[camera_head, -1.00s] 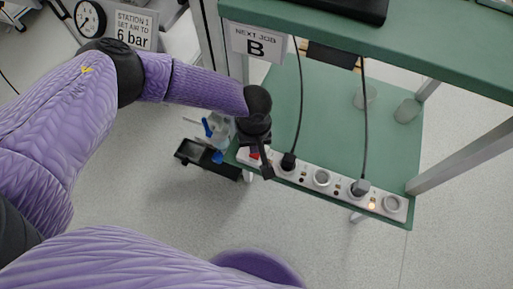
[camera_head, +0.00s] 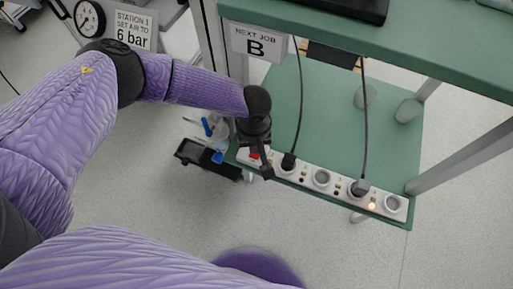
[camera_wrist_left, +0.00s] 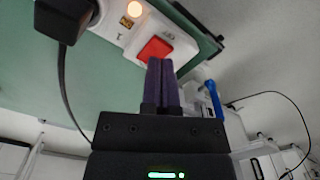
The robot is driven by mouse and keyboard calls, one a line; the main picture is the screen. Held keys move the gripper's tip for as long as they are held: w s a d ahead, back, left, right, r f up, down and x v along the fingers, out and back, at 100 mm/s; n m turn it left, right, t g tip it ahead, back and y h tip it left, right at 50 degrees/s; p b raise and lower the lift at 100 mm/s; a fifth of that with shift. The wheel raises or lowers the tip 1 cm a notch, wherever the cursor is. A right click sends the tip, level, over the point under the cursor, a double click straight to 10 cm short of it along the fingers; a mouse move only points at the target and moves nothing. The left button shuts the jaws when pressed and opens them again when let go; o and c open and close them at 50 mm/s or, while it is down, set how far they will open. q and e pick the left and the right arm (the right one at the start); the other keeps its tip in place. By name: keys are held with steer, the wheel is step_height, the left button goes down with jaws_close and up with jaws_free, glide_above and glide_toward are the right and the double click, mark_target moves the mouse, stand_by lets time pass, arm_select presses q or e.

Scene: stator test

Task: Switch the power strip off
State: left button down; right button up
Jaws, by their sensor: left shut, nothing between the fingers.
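The white power strip (camera_head: 322,190) lies along the front edge of the green lower shelf. Two black-corded plugs (camera_head: 289,161) (camera_head: 360,187) sit in its sockets, and a small orange lamp (camera_head: 372,206) glows near the right one. Its red switch (camera_head: 254,155) at the left end is partly hidden by my left gripper (camera_head: 266,174). In the left wrist view the red switch (camera_wrist_left: 155,49) shows just beyond the shut, empty fingertips (camera_wrist_left: 160,62), which overlap its lower edge. I cannot tell whether they touch it. A lamp (camera_wrist_left: 134,8) is lit beside it. My right gripper is out of view.
The green upper shelf (camera_head: 400,45) overhangs the strip, with a "NEXT JOB B" sign (camera_head: 256,43) hanging from it. A black tray (camera_head: 205,160) and blue-handled items (camera_head: 208,127) are left of the strip. Metal posts (camera_head: 460,160) stand at the sides. The floor in front is clear.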

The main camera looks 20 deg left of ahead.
arm_select(q)
steer(key=shift+f+b, duration=0.5)
steer(key=shift+f, duration=0.65)
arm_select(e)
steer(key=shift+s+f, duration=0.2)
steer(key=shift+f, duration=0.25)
arm_select(q)
step_height(320, 180, up, 7)
steer(key=p, duration=0.6)
steer(key=shift+r+p, duration=0.15)
steer(key=shift+p, duration=0.25)
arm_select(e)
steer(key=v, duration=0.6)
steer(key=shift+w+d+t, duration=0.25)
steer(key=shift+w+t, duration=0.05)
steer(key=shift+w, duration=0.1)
